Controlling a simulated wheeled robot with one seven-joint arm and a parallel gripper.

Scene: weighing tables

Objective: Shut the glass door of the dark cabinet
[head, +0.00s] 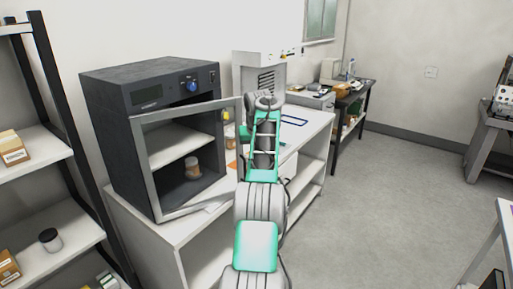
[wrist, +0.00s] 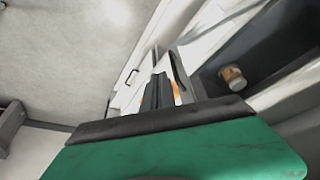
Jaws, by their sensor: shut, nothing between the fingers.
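The dark cabinet (head: 150,78) stands on a white bench at left, with a display and a blue knob above its opening. Its silver-framed glass door (head: 240,150) is partly open, hinged at the left, its free right edge standing out from the front. A small brown jar with a pale lid (head: 192,167) is inside; it also shows in the wrist view (wrist: 232,78). My gripper (wrist: 158,90) is shut and empty; its dark fingers show in the wrist view. In the head view my arm reaches up just right of the door's free edge, and the fingertips cannot be made out.
The white bench (head: 312,128) runs back to the right under a pale instrument (head: 258,68). A shelf rack (head: 75,222) with boxes and a jar stands close at left. The grey floor (head: 385,190) is clear to the right. Another table (head: 490,235) is at far right.

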